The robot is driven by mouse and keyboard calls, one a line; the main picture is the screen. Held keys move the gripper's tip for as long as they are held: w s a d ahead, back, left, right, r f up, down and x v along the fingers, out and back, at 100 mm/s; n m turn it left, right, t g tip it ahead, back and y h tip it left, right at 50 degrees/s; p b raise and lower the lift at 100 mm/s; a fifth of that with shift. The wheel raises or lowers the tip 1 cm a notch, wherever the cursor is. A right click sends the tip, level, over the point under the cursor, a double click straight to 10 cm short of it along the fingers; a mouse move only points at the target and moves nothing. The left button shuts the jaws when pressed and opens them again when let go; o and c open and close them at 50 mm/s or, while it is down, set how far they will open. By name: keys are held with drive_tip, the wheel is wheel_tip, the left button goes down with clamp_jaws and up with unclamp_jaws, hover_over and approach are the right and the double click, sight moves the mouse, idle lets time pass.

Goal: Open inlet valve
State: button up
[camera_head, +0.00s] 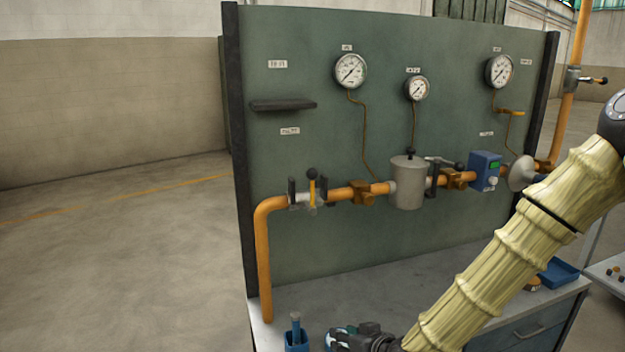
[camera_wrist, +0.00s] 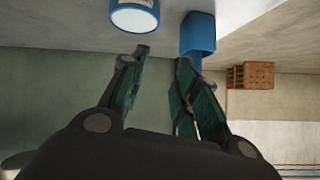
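An orange pipe (camera_head: 264,250) rises from the bench at the left and runs right across the green panel. On its left stretch sits a valve (camera_head: 311,190) with a yellow lever that stands upright, across the pipe, and a black knob on top. Which valve is the inlet one cannot be read from the small labels. My gripper (camera_head: 340,338) is low at the bottom edge of the head view, below and apart from this valve. In the wrist view my gripper (camera_wrist: 163,58) has its two teal-padded fingers apart with nothing between them. The valve is not recognisable there.
Three gauges, one being the left gauge (camera_head: 350,70), hang on the panel (camera_head: 280,100). A grey cylinder (camera_head: 407,183) and a blue box (camera_head: 484,170) sit along the pipe. The floor at left is clear.

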drive_tip(key=w+a+r+n+t+y, duration=0.1)
drive_tip(key=w+r+t, duration=0.15)
drive_tip(key=r, duration=0.75)
drive_tip(key=w+a+r+n+t+y, duration=0.1)
drive_tip(key=w+r, duration=0.3)
drive_tip(key=r, duration=0.5)
drive_tip(key=t+y, duration=0.1)
drive_tip(key=t, duration=0.2)
approach(313, 180)
drive_tip(key=shift+n, duration=0.4)
drive_tip(key=shift+p+x, duration=1.5)
drive_tip(key=shift+x, duration=3.95)
drive_tip(key=shift+w+d+f, duration=0.1)
drive_tip(key=shift+d+f, duration=0.05)
clamp_jaws()
